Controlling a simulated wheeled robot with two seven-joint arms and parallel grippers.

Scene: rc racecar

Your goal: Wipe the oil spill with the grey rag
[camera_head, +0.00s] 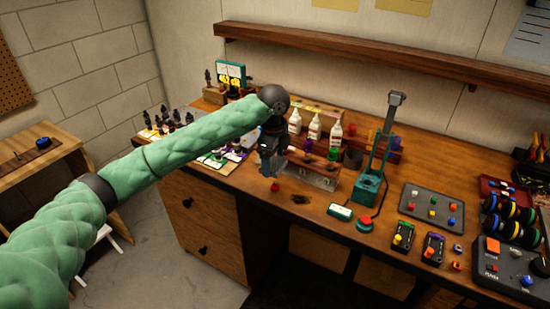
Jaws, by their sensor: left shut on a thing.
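The oil spill (300,199) is a small dark patch on the wooden workbench (335,225), near its front edge. My left gripper (268,170) points down above the bench, to the left of the spill and a little behind it. It is shut on a small grey thing (264,164), which looks like the grey rag; its outline is hard to make out against the dark fingers. My right gripper is out of view.
A small red object (275,187) is just below my left gripper. White bottles (315,128) stand behind. A green stand (370,185), a small green-framed display (340,211) and a red button (365,223) are right of the spill. A shelf (350,58) runs along the wall.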

